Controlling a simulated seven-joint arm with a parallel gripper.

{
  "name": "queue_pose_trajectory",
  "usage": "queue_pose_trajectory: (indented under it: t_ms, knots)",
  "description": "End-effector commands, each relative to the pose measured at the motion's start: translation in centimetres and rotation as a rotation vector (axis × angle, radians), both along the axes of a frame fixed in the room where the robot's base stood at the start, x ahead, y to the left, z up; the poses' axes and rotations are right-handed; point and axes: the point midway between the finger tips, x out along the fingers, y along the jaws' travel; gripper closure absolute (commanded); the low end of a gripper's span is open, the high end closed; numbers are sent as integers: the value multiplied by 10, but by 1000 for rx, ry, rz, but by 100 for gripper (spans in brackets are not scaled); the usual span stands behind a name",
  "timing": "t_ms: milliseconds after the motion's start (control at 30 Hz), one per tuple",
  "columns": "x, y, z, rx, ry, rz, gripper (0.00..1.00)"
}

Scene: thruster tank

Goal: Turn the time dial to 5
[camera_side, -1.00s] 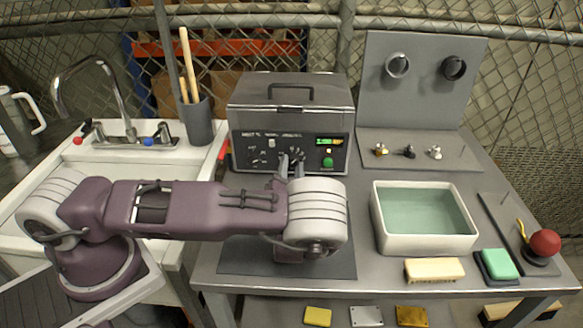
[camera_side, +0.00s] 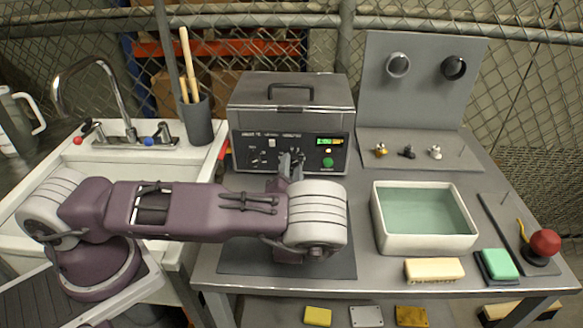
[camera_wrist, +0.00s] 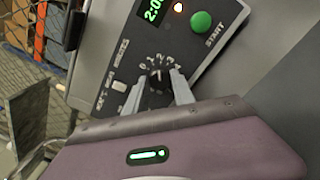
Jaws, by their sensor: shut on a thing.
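The time dial (camera_wrist: 157,80) is a small dark knob on the machine's front panel, ringed by white numbers, of which 0, 1 and 2 are the clearest in the wrist view. My gripper (camera_wrist: 160,84) has its two grey fingers on either side of the dial and is shut on it. In the side view my gripper (camera_side: 291,160) reaches the panel and hides the dial. The green display (camera_wrist: 153,10) is cut off at the frame edge and shows about "2:0". The dial's exact pointer setting is hard to read.
The round green START button (camera_wrist: 202,22) sits beside the display. A small light switch (camera_wrist: 119,86) and another knob (camera_side: 257,157) are on the panel's left. A white water basin (camera_side: 424,245) stands to the right. A dark mat (camera_side: 240,258) lies below my arm.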

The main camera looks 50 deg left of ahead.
Motion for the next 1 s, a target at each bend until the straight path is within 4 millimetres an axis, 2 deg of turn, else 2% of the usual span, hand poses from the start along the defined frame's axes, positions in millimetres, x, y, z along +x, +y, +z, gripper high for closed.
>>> queue_pose_trajectory:
  t_ms: [33,67,133,167,467,800,1000]
  knots:
    - [0,-1,-1,-1,1,0,100]
    - [0,-1,-1,-1,1,0,64]
    - [0,-1,0,-2,0,0,50]
    - [0,-1,0,-2,0,0,48]
    - [-2,-2,0,-1,0,-1,48]
    - [-44,-46,-1,-2,1,-2,48]
    - [-50,-51,-1,-1,-1,0,48]
